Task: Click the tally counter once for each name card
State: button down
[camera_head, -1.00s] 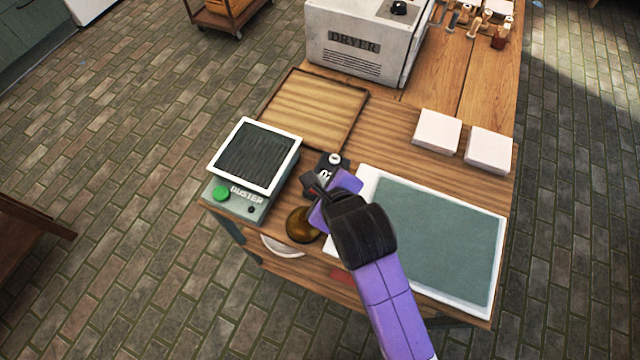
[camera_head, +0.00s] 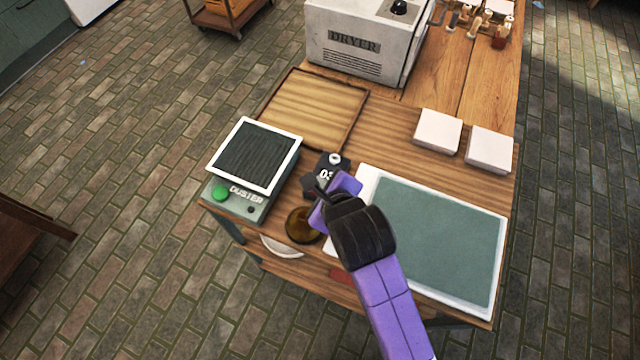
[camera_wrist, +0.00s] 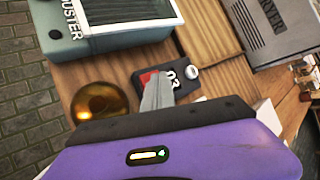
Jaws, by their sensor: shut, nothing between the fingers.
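The tally counter (camera_head: 333,163) is a small dark box on the table between the duster and the green mat. It has a round silver knob, and its display appears to read 03. It also shows in the wrist view (camera_wrist: 182,84), with a red patch beside the digits. My gripper (camera_head: 321,190) is shut and empty at the near side of the counter. In the wrist view its fingertips (camera_wrist: 157,88) overlap the red patch; I cannot tell whether they touch it. I cannot make out any name cards for certain.
The duster (camera_head: 232,200) stands left, an amber round object (camera_head: 300,226) close to my gripper. Behind are a wooden tray (camera_head: 312,105) and a dryer (camera_head: 355,45). Two white square blocks (camera_head: 437,131) (camera_head: 489,149) lie behind the white-rimmed green mat (camera_head: 440,235).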

dwell(0.3)
jog(key=shift+r+p, duration=0.85)
jog(key=shift+p, duration=0.05)
notch_tip(320, 180, up, 5)
jog(key=p, duration=0.5)
dwell(0.7)
